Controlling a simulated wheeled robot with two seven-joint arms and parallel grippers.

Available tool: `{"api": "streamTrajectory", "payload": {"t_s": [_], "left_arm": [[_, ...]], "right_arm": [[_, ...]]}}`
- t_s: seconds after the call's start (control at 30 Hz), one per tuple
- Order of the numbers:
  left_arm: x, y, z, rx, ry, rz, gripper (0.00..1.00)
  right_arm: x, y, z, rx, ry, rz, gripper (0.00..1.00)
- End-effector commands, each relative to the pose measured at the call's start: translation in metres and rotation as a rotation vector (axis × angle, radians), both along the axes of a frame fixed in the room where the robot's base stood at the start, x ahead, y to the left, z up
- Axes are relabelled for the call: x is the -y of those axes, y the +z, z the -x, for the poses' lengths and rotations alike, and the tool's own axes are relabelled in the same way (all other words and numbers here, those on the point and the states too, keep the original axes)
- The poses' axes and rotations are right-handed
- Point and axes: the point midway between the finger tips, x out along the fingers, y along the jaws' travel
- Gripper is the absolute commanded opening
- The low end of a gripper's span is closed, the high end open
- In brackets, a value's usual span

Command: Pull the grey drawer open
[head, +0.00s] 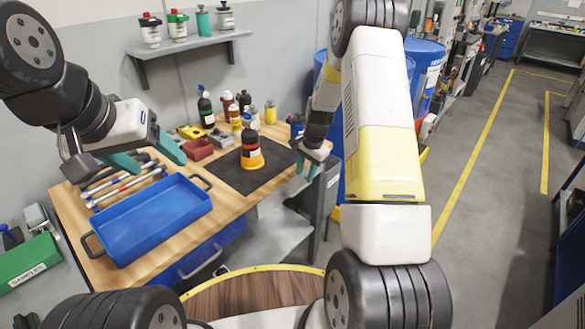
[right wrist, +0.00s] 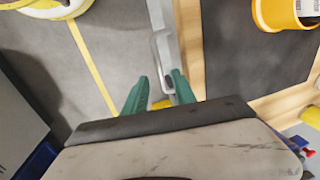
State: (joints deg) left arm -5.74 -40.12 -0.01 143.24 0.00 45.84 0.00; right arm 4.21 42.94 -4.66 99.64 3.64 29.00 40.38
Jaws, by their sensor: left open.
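The grey drawer (head: 326,184) is at the right end of the workbench, partly hidden by my right gripper and arm. Its pale bar handle (right wrist: 159,58) runs lengthwise in the right wrist view, along the grey front (right wrist: 187,40). My right gripper (head: 305,171) is at the drawer front. In the right wrist view its two teal fingers (right wrist: 158,80) are apart, with the handle's near end between them; I cannot tell whether they touch it. My left gripper (head: 158,160) is open and empty above the bench, near the blue tray.
The blue tray (head: 110,246) and a dark mat (head: 228,178) with an orange-based bottle (head: 252,152) are on the wooden bench. A blue drawer (head: 222,243) is under it. Blue barrels (head: 425,62) stand behind my right arm. The floor on the right is open.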

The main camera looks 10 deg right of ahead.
Motion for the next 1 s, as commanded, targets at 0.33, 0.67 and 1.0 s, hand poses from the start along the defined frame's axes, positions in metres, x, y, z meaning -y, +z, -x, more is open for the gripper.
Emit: {"api": "streamTrajectory", "payload": {"t_s": [0.33,0.67,1.0], "left_arm": [[0.000,0.000,0.000,0.000,0.000,0.000,0.66],[0.000,0.000,0.000,0.000,0.000,0.000,0.66],[0.000,0.000,0.000,0.000,0.000,0.000,0.66]], "right_arm": [[-0.006,-0.051,-0.007,0.000,0.001,-0.001,0.32],[-0.007,-0.058,-0.008,0.000,0.001,0.000,0.32],[-0.007,-0.058,-0.008,0.000,0.001,0.000,0.00]]}}
